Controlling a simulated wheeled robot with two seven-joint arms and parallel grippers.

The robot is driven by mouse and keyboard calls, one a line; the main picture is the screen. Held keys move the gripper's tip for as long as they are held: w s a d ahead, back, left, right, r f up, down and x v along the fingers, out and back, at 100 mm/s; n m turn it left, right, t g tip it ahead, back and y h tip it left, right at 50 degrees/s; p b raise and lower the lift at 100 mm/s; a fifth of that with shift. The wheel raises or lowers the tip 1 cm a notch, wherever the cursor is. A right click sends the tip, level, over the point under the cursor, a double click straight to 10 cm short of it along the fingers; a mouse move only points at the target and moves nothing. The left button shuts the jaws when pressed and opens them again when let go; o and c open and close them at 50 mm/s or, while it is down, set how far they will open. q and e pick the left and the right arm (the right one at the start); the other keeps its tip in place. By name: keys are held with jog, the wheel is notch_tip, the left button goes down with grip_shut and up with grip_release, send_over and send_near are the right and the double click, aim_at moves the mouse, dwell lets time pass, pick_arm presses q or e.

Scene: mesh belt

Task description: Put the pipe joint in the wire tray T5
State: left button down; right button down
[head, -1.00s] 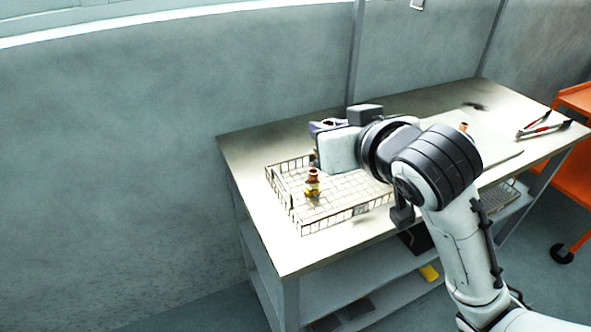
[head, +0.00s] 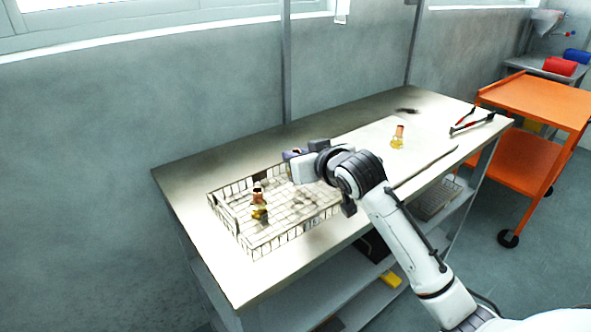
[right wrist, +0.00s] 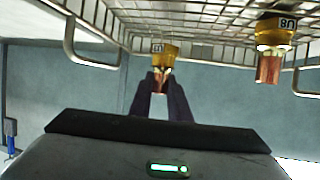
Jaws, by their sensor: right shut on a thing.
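The wire tray (head: 247,246) sits on the left part of the table; I cannot read its label. My right gripper (head: 301,168) is over the tray's back right part in the head view. In the right wrist view its dark fingers (right wrist: 160,82) are shut on a brass and copper pipe joint (right wrist: 163,56). The gripper's body hides most of this joint in the head view. Another pipe joint (head: 259,198) stands in the tray, apart from the held one; it also shows in the right wrist view (right wrist: 272,42). My left gripper is out of view.
A third brass and copper joint (head: 397,138) stands on a pale board right of the tray. Red-handled pliers (head: 471,121) lie at the table's right end. An orange cart (head: 530,105) stands beyond. The table's front left corner is clear.

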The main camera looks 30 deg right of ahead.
jog(key=shift+f, duration=1.45)
jog(key=shift+f, duration=0.15)
jog(key=c, duration=1.7)
grip_release()
jog(key=shift+o, duration=0.2)
jog(key=shift+r, duration=0.2)
jog(key=v, duration=1.2)
jog(key=shift+f, duration=0.1)
